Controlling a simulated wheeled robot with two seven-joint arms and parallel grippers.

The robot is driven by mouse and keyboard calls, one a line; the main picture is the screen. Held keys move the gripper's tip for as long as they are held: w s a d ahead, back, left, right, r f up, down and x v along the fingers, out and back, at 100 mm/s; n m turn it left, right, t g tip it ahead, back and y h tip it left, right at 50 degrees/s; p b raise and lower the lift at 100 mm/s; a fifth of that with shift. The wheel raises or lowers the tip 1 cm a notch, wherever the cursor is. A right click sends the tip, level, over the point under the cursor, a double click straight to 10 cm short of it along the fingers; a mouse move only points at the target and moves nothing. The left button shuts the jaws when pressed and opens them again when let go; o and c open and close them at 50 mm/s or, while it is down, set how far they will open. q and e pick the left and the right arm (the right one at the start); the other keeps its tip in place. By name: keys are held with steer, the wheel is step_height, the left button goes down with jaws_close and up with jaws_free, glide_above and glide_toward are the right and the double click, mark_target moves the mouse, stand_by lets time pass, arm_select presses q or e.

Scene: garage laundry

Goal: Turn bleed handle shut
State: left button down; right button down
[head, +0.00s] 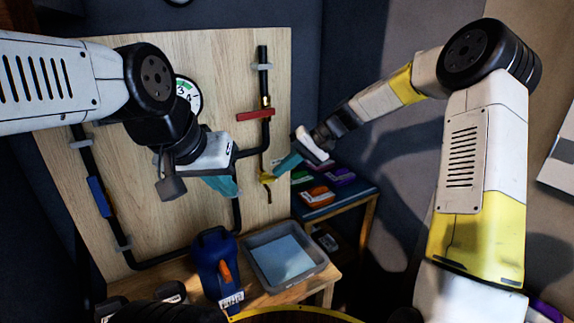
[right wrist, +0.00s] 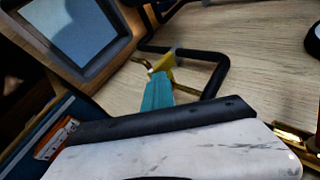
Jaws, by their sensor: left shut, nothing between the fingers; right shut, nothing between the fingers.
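A small yellow handle (head: 267,178), which I take as the bleed handle, sits on a thin brass branch low on the right of the wooden pipe board (head: 160,80). My right gripper (head: 287,164) is shut, its teal fingertips right by this handle from the right. In the right wrist view the shut fingers (right wrist: 157,92) reach the yellow handle (right wrist: 163,64) and seem to touch it; they partly hide it. My left gripper (head: 222,187) is shut and empty in front of the board, left of the handle.
A red handle (head: 255,115) lies across the pipe above, and a blue handle (head: 100,196) lies along the left pipe. A gauge (head: 188,92) is partly hidden by my left arm. A grey tray (head: 316,262) and blue jug (head: 209,260) stand below. A shelf with boxes (head: 318,196) is at right.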

steer(key=shift+s+a+f, duration=0.4)
steer(key=shift+s+a, duration=0.1)
steer(key=shift+s, duration=0.05)
steer(key=w+v, duration=0.1)
steer(key=v, duration=0.7)
steer(key=s+d+r+t+h, duration=0.2)
steer(key=s+d, duration=0.3)
steer(key=s, duration=0.4)
steer(key=s+d+r+m+t+h, duration=0.1)
steer(key=s+d+r+t+h, duration=0.1)
steer(key=s+d, duration=0.3)
steer(key=s+d+r+m+t+h, duration=0.1)
steer(key=s+d+r+t+h, duration=0.2)
steer(key=s, duration=1)
steer(key=shift+s+d, duration=0.2)
steer(key=shift+d, duration=1.1)
